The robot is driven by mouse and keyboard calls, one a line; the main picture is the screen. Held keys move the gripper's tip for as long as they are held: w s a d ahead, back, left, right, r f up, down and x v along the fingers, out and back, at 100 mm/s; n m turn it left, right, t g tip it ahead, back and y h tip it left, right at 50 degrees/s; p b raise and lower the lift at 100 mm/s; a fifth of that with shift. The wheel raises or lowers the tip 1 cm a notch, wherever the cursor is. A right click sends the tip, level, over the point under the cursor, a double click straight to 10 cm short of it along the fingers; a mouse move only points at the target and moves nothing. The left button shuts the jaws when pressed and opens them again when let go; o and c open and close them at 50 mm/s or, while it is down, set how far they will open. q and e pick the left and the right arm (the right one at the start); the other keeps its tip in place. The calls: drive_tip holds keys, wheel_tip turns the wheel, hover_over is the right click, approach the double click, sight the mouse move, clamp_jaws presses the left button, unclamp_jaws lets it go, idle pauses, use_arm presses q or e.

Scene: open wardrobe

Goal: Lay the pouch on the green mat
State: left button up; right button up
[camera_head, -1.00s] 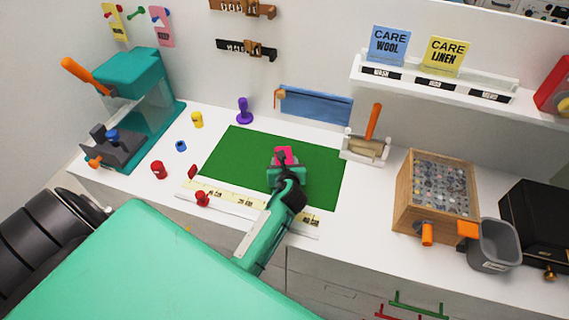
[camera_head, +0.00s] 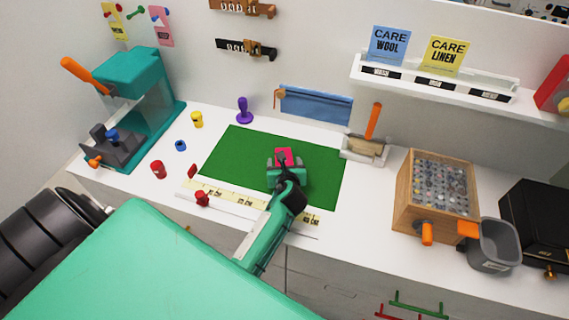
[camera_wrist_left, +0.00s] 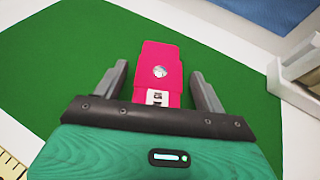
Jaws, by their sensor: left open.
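The pouch (camera_wrist_left: 163,65) is a small pink-red item with a round silver snap and a small metal clasp. It lies on the green mat (camera_head: 230,155) and also shows in the head view (camera_head: 284,154). My left gripper (camera_wrist_left: 160,88) is open, with one finger on each side of the pouch and a gap between each finger and the pouch. In the head view my left gripper (camera_head: 286,164) is over the middle of the mat. The near end of the pouch is hidden by the gripper body. My right gripper is not in view.
A ruler strip (camera_head: 228,194) runs along the mat's front edge. A white holder with an orange-handled brush (camera_head: 368,145) stands right of the mat. Red, yellow, blue and purple pieces lie to the left. A wooden box (camera_head: 435,195) stands further right.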

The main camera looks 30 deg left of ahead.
use_arm(q)
drive_tip(key=b+v, duration=0.1)
drive_tip(key=v, duration=0.9)
drive_tip(key=shift+s+d+r, duration=0.1)
drive_tip(key=shift+s+d, duration=0.1)
drive_tip(key=shift+s, duration=0.1)
drive_tip(key=shift+s+d+r, duration=0.2)
drive_tip(key=shift+s+r, duration=0.05)
drive_tip(key=shift+s, duration=0.05)
drive_tip(key=shift+f, duration=0.1)
